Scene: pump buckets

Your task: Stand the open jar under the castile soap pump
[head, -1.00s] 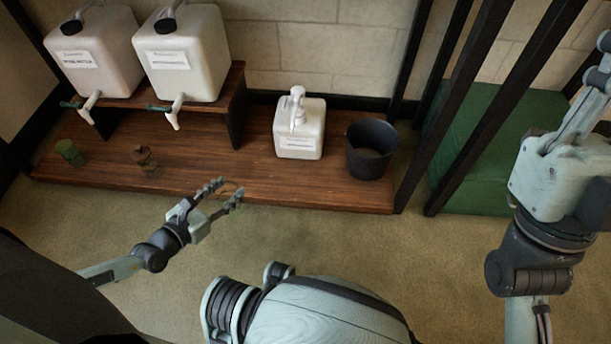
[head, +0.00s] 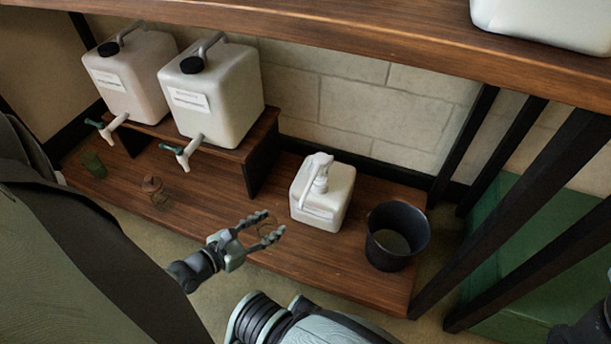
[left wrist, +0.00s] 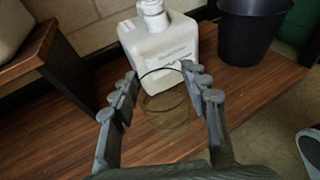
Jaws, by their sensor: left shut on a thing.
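A clear open glass jar (head: 268,226) is between the fingers of my left gripper (head: 262,229), which is shut on it. In the left wrist view the jar (left wrist: 165,108) shows its round open rim between the fingers (left wrist: 160,92), upright or nearly so. The white pump container (head: 322,196) stands on the low wooden platform, just beyond and right of the jar. It also shows in the left wrist view (left wrist: 160,45); its label is too small to read. The jar is in front of the container; whether it touches the platform I cannot tell.
A dark bucket (head: 397,237) stands right of the pump container. Two white tap containers (head: 212,97) (head: 131,78) sit on a raised step at left. A green jar (head: 93,164) and a brown-lidded jar (head: 154,190) stand below. A wooden shelf (head: 330,32) overhangs the platform.

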